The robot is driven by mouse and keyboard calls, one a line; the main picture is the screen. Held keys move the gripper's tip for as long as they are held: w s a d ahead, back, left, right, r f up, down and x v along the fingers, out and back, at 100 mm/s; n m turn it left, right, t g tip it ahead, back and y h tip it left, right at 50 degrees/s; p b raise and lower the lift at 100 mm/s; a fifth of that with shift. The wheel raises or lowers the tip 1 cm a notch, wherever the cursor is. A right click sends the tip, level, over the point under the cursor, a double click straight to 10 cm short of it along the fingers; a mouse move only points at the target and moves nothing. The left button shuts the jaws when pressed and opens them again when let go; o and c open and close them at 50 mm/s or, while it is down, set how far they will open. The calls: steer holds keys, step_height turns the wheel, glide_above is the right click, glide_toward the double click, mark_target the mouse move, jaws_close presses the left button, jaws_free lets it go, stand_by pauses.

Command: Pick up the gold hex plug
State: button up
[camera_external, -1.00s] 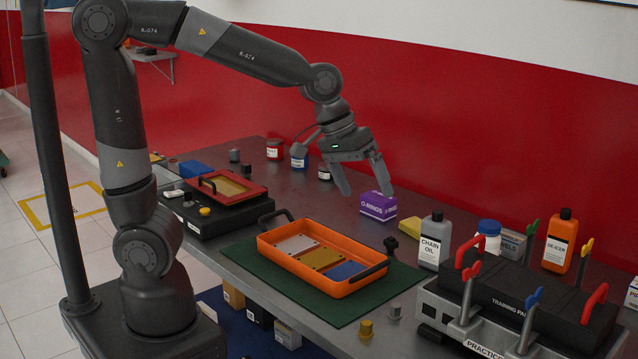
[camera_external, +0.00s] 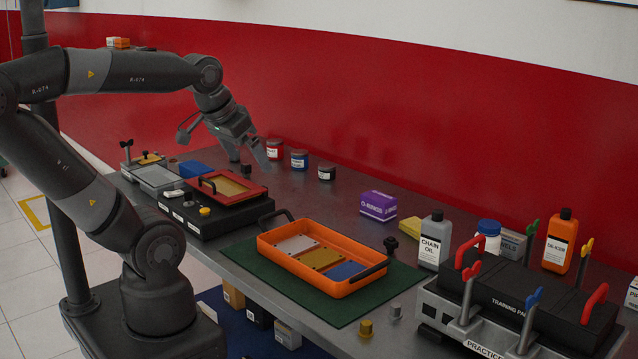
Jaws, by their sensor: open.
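The gold hex plug (camera_external: 366,329) stands on the bare metal bench top at the front, just off the lower right side of the green mat. A similar grey plug (camera_external: 395,311) stands just behind it to the right. My gripper (camera_external: 249,165) is open and empty, fingers pointing down, over the far left part of the bench behind the red-framed tray. It is far from the gold plug, up and to the left of it in the picture. Nothing hides the plug.
An orange tray (camera_external: 262,252) with silver, gold and blue plates lies on the green mat (camera_external: 408,284). The black practice engine (camera_external: 497,287) with coloured levers stands right of the plug. Bottles, including chain oil (camera_external: 434,246), stand behind. A red-framed tray (camera_external: 205,186) is at left.

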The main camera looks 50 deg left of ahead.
steer(key=c, duration=1.2)
